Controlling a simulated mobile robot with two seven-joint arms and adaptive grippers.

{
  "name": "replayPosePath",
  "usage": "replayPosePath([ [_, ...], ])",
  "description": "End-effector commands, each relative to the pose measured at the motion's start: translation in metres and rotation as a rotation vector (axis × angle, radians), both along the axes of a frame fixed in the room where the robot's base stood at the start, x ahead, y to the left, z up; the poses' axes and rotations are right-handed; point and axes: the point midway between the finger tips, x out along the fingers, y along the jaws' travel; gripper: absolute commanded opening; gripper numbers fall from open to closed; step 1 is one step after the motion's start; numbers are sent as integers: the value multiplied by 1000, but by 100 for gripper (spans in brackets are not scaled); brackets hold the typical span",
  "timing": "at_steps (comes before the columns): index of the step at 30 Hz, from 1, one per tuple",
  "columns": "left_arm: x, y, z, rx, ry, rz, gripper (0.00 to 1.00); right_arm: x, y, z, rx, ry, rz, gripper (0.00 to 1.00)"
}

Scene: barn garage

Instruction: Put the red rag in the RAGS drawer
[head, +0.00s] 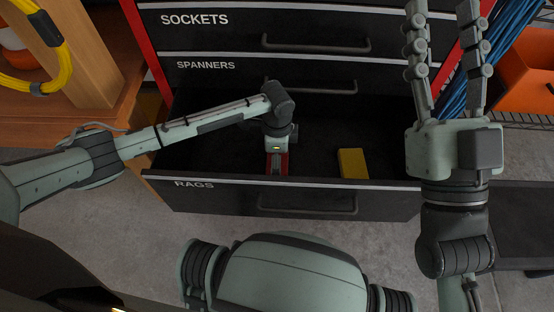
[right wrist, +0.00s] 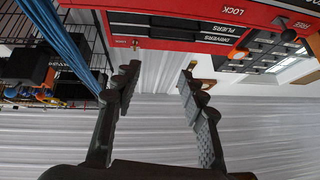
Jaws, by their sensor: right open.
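The RAGS drawer (head: 215,194) is pulled open below the SPANNERS drawer in the head view. My left arm reaches in from the left, and my left gripper (head: 277,150) points down inside the drawer. Red material that looks like the red rag (head: 284,164) shows at both sides of that gripper, low in the drawer. The gripper covers much of it, and its fingertips are hidden, so I cannot tell if they hold it. My right gripper (head: 445,15) is open and empty, raised at the right beyond the drawer; its spread fingers also show in the right wrist view (right wrist: 160,75).
A yellow block (head: 352,163) lies in the drawer to the right of my left gripper. The SOCKETS drawer (head: 230,38) and SPANNERS drawer (head: 215,74) look shut above. Blue cables (head: 455,95) and an orange bin (head: 530,75) are at right; a wooden bench (head: 90,75) is at left.

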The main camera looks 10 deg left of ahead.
Motion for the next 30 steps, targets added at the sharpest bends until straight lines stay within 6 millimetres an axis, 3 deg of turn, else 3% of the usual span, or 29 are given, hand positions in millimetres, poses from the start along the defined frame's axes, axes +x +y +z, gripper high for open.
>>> replayPosePath([
  [5,0,0,-3,0,0,1,64,0,0,0,-2,5,0,42],
  [6,0,0,-3,0,0,0,89,0,0,-1,-2,6,0,42],
  [9,0,0,-3,0,0,0,100,0,0,-1,-2,6,0,42],
  [20,0,0,-1,0,-1,0,100,0,0,-1,-2,6,0,42],
  [23,1,0,11,-2,-2,0,100,2,2,-1,-9,28,3,42],
  [30,1,0,54,-1,-2,0,100,10,11,-25,-69,207,19,42],
])
